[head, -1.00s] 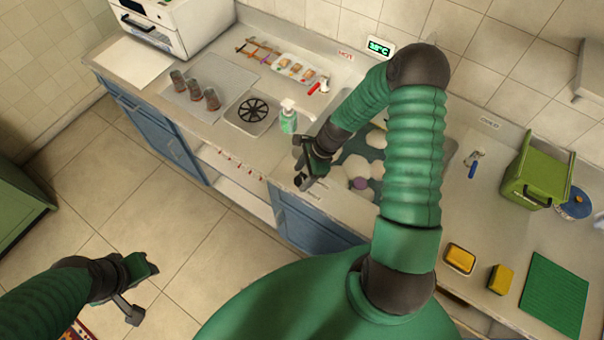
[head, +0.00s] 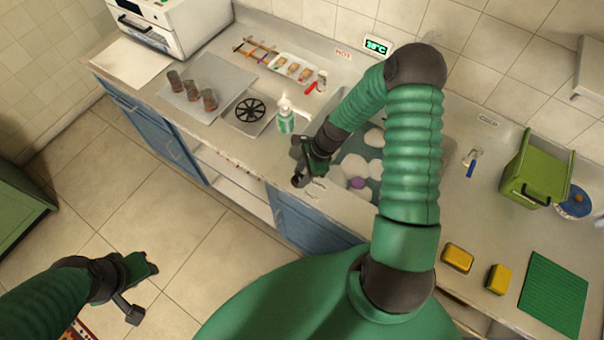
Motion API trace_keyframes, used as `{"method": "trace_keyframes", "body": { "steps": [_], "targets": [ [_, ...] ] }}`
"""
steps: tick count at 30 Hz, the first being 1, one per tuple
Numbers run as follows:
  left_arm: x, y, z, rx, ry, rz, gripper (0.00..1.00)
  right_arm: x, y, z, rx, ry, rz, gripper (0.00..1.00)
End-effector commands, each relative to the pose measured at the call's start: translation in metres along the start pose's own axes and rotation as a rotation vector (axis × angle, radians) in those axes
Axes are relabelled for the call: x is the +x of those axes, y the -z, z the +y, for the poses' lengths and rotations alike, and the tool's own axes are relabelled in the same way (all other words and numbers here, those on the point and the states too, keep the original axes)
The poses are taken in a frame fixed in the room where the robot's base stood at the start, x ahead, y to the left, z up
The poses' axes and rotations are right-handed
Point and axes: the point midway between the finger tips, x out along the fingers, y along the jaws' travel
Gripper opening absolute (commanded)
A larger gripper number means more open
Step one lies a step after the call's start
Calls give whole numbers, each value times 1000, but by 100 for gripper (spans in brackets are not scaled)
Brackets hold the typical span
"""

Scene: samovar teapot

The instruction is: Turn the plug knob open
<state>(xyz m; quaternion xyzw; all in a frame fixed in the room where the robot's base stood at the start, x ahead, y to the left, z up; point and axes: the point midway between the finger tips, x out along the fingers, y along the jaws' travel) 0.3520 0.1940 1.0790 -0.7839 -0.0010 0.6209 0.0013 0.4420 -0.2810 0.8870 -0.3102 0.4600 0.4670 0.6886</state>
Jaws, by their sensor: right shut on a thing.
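My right gripper (head: 299,181) is at the front edge of the counter, just left of the sink (head: 352,160). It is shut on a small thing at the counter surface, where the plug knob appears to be. The fingers hide the knob, so I cannot see which way it is turned. The sink holds white round dishes and a purple item (head: 357,183), partly hidden behind my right arm. My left gripper (head: 142,288) hangs over the floor at lower left, open and empty, away from the counter.
A soap bottle (head: 286,117) stands close behind my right gripper. A red-handled tap (head: 316,85) and a blue-handled tap (head: 471,161) stand on the counter. Yellow sponges (head: 458,257), a green mat (head: 554,294) and a green bin (head: 537,169) are at right.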

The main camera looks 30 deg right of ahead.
Motion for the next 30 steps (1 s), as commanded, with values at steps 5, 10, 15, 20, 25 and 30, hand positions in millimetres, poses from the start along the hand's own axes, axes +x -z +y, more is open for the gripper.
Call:
{"method": "trace_keyframes", "body": {
  "steps": [5,10,15,20,25,30],
  "targets": [
    [-1,0,0,0,0,0,36,-1,-3,-3,-52,-16,-2,0],
    [-1,0,0,0,0,0,36,-1,-4,-4,-148,-55,-2,0],
    [0,0,0,0,0,0,36,0,-5,-5,-284,-110,-2,0],
    [2,0,0,0,0,0,36,0,-5,-6,-424,-167,-1,0],
    [5,-1,0,0,0,0,36,1,-6,-6,-574,-230,-1,0],
    [8,-2,0,0,0,0,36,1,-6,-7,-724,-291,-1,0]
  ]
}}
